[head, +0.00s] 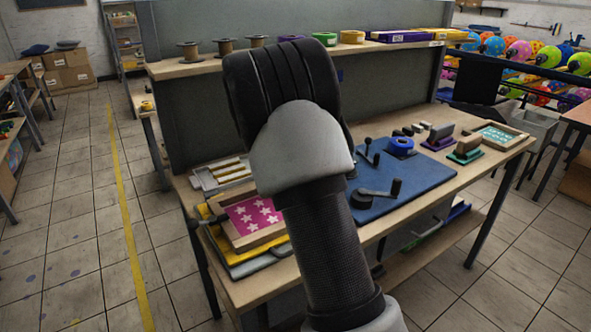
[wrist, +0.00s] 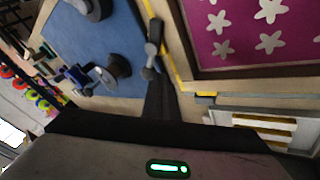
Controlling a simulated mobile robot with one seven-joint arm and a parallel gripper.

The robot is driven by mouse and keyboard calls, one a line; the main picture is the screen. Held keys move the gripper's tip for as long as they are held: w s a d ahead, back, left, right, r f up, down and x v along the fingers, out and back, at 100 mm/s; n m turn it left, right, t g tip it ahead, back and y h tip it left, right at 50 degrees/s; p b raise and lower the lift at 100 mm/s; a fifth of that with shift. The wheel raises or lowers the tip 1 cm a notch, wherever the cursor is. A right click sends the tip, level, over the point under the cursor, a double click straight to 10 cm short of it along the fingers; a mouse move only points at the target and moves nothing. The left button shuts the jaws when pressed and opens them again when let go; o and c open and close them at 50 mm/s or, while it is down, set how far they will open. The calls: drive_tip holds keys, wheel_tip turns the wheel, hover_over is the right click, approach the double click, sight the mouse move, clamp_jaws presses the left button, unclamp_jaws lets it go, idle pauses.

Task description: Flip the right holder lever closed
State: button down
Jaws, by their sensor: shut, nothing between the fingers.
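A small grey lever (wrist: 152,48) shows in the wrist view, at the edge of the blue mat beside the pink star screen (wrist: 245,30). It looks like the holder lever, but I cannot tell whether it is the right one. My gripper (wrist: 160,80) is shut and empty, with its dark tip close beside the lever's near end. I cannot tell whether they touch. In the head view my arm hides the gripper and this lever. The star screen also shows in the head view (head: 254,214), in a wooden frame left of my arm.
The blue mat (head: 432,185) carries a dark crank (head: 380,192), a second dark upright lever (head: 371,153) and a blue roll (head: 401,146). A white rack (head: 218,176) lies behind the screen. Blocks and a small framed screen (head: 499,137) stand at the right. A shelf (head: 210,65) runs behind.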

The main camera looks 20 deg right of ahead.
drive_tip(key=m+p, duration=0.1)
drive_tip(key=d+m+g+p, duration=0.1)
drive_tip(key=m+g+p, duration=0.1)
drive_tip(key=shift+w+d+r+m+h, duration=0.25)
drive_tip(key=shift+m+h, duration=0.05)
drive_tip(key=shift+m, duration=0.1)
drive_tip(key=m+g+p, duration=0.1)
drive_tip(key=d+m+g+p, duration=0.1)
drive_tip(key=m+p, duration=0.1)
drive_tip(key=shift+d, duration=0.25)
drive_tip(key=shift+s+d+f+m+g+p, duration=0.15)
drive_tip(key=shift+m+g+p, duration=0.1)
drive_tip(key=shift+m, duration=0.15)
drive_tip(key=shift+w+d+m+g+p, duration=0.15)
drive_tip(key=shift+m+p, duration=0.1)
drive_tip(key=shift+m, duration=0.15)
drive_tip(key=shift+s+d, duration=0.25)
drive_tip(key=shift+d, duration=0.15)
drive_tip(key=p+v, duration=0.3)
drive_tip(key=v, duration=1.4)
drive_tip(key=shift+r+p, duration=0.25)
drive_tip(key=shift+p, duration=0.1)
drive_tip(key=shift+d, duration=0.1)
